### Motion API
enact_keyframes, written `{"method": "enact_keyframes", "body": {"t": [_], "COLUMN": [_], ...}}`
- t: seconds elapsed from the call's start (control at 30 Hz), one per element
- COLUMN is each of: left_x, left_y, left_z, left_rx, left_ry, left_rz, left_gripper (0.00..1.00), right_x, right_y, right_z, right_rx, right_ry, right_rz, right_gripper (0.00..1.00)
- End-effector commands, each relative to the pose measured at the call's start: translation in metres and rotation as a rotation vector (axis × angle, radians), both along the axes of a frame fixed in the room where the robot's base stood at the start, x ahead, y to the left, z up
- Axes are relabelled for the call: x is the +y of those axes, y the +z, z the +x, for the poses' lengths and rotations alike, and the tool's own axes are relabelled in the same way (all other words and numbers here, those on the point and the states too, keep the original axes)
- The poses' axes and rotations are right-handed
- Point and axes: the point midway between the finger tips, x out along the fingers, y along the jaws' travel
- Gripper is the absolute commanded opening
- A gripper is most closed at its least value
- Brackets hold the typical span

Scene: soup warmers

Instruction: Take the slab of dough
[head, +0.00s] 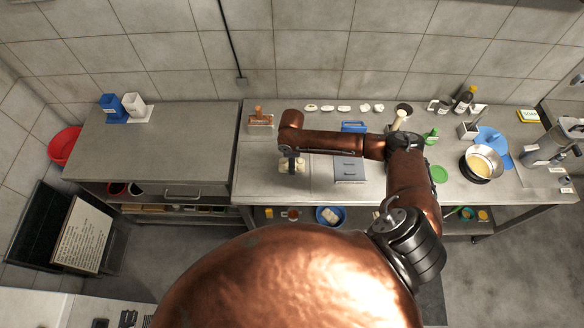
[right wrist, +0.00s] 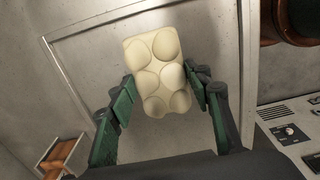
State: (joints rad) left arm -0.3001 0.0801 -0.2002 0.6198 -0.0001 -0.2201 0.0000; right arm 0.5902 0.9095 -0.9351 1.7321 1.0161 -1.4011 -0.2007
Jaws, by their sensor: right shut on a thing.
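The slab of dough (right wrist: 157,72) is a cream, rounded rectangular block with several round bumps, seen in the right wrist view. My right gripper (right wrist: 160,90) is shut on it, with one green-padded finger at each side. In the head view, my right arm reaches left over the metal counter, and the gripper (head: 291,165) is near the counter's front left part with the pale slab at its fingers. I cannot tell exactly how high the slab is above the counter. My left gripper is not in view.
A wooden holder (head: 260,121) stands at the counter's back left. Several pale pieces (head: 344,109) lie along the back. A grey appliance (head: 349,170) is right of my gripper. A pot (head: 480,162) stands far right. The left counter (head: 180,145) is mostly clear.

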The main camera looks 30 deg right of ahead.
Motion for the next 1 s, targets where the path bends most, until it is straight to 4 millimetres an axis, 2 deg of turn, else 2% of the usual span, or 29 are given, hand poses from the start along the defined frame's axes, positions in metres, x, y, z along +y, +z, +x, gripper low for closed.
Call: {"method": "enact_keyframes", "body": {"t": [0.5,0.87,1.0], "left_x": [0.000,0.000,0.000], "left_y": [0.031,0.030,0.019], "left_z": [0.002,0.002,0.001], "left_rx": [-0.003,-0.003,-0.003], "left_ry": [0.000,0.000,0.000], "left_rz": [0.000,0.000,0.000], "left_gripper": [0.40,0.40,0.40], "right_x": [0.001,0.002,0.013], "right_y": [0.024,0.024,0.038], "right_z": [0.000,0.001,0.011], "right_rx": [0.000,-0.001,-0.006], "right_ry": [0.000,-0.005,-0.081], "right_rz": [0.000,0.000,0.001], "right_gripper": [0.19,0.19,0.19]}}
